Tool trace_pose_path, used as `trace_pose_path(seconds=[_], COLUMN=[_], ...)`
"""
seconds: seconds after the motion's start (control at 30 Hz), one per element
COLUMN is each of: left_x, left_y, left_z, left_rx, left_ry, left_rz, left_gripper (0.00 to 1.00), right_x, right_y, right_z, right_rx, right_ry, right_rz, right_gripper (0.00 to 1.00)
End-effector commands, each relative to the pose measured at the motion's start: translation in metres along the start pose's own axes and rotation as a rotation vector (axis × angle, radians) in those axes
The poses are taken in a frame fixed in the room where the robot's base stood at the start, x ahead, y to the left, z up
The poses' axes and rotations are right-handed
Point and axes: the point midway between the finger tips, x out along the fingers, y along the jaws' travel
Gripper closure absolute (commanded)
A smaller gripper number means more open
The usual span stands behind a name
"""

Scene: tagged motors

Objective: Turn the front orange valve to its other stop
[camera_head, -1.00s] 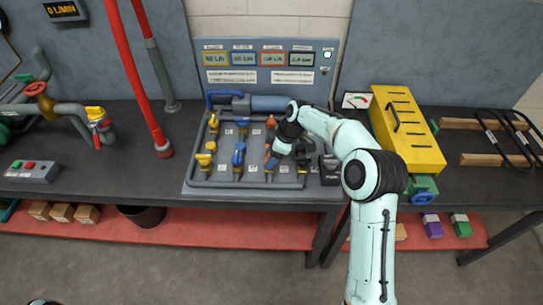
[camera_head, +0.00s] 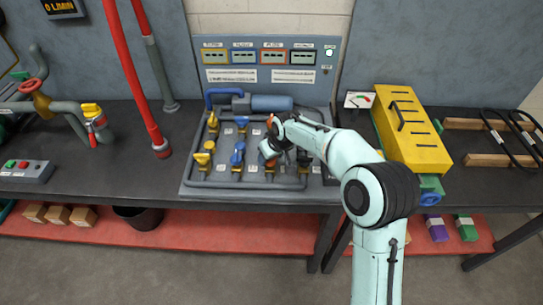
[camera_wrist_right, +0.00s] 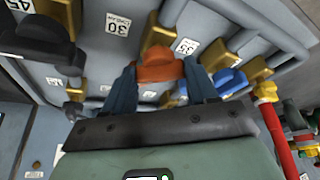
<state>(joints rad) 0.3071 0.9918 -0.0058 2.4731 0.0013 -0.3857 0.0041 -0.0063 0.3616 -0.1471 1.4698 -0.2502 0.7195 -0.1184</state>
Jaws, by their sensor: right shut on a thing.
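The front orange valve (camera_wrist_right: 160,67) shows in the right wrist view as an orange handle on a brass-coloured body. My right gripper (camera_wrist_right: 161,82) has its two blue-grey fingers against either side of that handle. In the head view my right gripper (camera_head: 270,152) reaches in over the front row of the grey valve panel (camera_head: 228,185). It hides most of the front orange valve there, and only a little orange (camera_head: 270,163) shows. The back orange valve (camera_head: 269,120) is partly seen behind my wrist. My left gripper is out of view.
The front yellow valve (camera_head: 203,158) and front blue valve (camera_head: 238,155) stand left of my gripper. A blue valve (camera_wrist_right: 224,80) is close beside my right finger in the wrist view. A yellow box (camera_head: 415,145) stands right of my arm.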

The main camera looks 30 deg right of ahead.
Motion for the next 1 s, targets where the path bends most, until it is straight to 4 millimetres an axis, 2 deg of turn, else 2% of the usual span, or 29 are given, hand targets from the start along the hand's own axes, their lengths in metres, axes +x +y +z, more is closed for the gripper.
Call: trace_pose_path(seconds=[0.5, 1.0], left_x=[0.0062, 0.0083], left_y=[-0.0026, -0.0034], left_z=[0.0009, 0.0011], left_rx=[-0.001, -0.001], left_ry=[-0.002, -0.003], left_rz=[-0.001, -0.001], left_gripper=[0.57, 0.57], right_x=[0.0008, 0.0009], right_y=[-0.0034, -0.0036], right_z=[-0.0003, -0.0002], right_rx=[0.4, 0.554], right_ry=[-0.002, -0.004], right_rz=[0.168, 0.23], right_gripper=[0.73, 0.73])
